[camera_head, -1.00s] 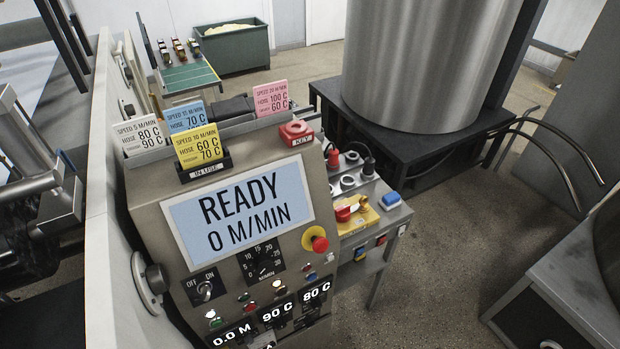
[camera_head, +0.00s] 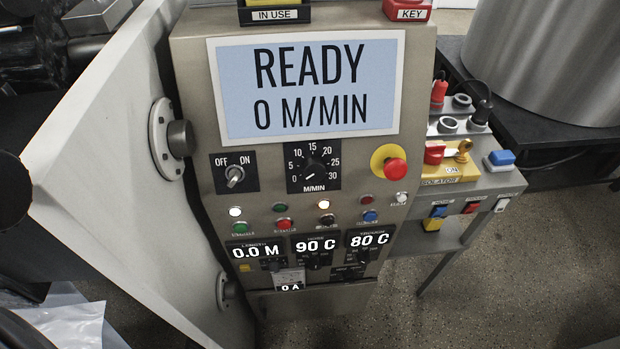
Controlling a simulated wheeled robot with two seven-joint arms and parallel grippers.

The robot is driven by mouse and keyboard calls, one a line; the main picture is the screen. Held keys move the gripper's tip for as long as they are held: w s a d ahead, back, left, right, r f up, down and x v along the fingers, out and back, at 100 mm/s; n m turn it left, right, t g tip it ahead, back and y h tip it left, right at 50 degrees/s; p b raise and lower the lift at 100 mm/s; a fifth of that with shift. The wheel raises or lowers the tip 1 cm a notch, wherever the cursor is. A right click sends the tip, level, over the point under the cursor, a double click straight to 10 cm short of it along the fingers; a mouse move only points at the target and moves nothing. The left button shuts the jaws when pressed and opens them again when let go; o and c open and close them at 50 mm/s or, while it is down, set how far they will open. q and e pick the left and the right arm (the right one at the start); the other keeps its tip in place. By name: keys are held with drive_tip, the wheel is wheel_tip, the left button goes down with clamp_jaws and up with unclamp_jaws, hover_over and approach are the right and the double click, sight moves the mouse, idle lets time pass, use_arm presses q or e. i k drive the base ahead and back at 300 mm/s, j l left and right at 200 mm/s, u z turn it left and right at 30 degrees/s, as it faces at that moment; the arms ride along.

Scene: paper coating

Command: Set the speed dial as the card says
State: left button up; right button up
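The speed dial (camera_head: 313,172) is a black knob on a black plate marked 0 to 30 M/MIN, below the screen on the grey control panel. Its pointer is too small to read surely. The screen (camera_head: 308,88) reads READY, 0 M/MIN. Only the bottom edge of the yellow card (camera_head: 272,2) shows, in the holder labelled IN USE (camera_head: 275,15); its text is out of frame. Neither of my grippers is in view.
The OFF/ON switch (camera_head: 234,176) is left of the dial, the red stop button (camera_head: 394,168) right of it. Lamps and buttons sit below, above displays reading 0.0 M, 90 C and 80 C. A side shelf (camera_head: 480,195) holds an isolator switch (camera_head: 447,152). A pale wall (camera_head: 110,170) stands left.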

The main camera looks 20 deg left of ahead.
sight(314, 170)
drive_tip(key=i+l+u, duration=0.1)
drive_tip(key=l+u, duration=0.8)
drive_tip(key=l, duration=0.2)
drive_tip(key=k+l+u, duration=0.1)
drive_tip(key=l+u, duration=0.35)
drive_tip(key=k+l+u, duration=0.2)
drive_tip(key=l+u, duration=0.25)
drive_tip(key=l, duration=0.15)
